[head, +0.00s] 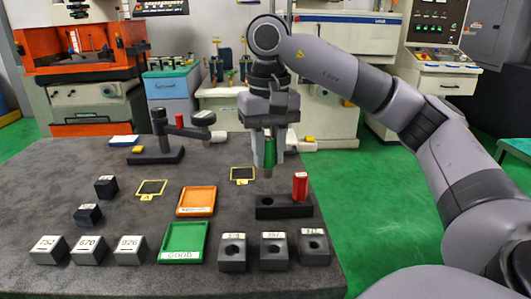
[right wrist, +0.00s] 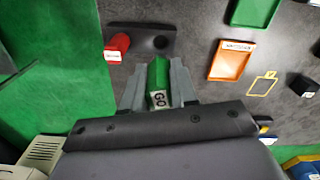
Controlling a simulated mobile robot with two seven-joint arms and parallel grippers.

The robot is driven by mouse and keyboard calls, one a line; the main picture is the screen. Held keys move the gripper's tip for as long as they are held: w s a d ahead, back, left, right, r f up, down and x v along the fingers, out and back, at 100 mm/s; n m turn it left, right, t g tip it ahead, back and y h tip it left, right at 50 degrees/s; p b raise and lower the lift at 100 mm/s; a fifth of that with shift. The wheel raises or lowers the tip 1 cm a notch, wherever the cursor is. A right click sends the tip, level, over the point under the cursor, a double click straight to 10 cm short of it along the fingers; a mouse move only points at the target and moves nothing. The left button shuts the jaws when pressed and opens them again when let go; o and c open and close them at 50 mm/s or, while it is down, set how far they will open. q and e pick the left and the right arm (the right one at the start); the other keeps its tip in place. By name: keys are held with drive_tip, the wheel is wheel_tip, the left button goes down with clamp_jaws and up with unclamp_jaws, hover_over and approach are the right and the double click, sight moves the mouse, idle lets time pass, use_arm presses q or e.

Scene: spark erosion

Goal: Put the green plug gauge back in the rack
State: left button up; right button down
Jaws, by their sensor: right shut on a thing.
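The green plug gauge (head: 270,150) hangs upright in my right gripper (head: 266,160), in the air above the table, behind the rack in the head view. The right wrist view shows the green gauge (right wrist: 159,78) with a GO label between the two fingers of the gripper (right wrist: 157,85). The black rack (head: 283,212) lies on the table, with a red gauge (head: 300,186) standing in its right end and an empty hole at its left. The rack (right wrist: 141,30) and red gauge (right wrist: 118,44) also show in the right wrist view. My left gripper is out of view.
Dark blocks with holes (head: 274,260) stand in front of the rack. An orange tray (head: 197,201) and a green tray (head: 185,243) lie to its left. A black stand (head: 156,155) is at the back left. The table's right edge is near the rack.

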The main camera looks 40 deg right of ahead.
sight(268, 177)
drive_tip(key=shift+f+b, duration=0.7)
drive_tip(key=shift+f, duration=0.15)
drive_tip(key=shift+f+b, duration=0.9)
drive_tip(key=shift+f, duration=0.05)
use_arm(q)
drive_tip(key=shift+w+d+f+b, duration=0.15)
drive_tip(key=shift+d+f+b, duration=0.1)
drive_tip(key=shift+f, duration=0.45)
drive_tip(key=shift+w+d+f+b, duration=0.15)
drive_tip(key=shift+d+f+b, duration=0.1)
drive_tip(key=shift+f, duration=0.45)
use_arm(e)
drive_tip(key=shift+f, duration=0.85)
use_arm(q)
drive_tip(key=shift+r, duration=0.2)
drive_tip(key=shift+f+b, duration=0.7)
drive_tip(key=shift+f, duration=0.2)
use_arm(e)
drive_tip(key=shift+f, duration=1.15)
drive_tip(key=c, duration=0.8)
unclamp_jaws()
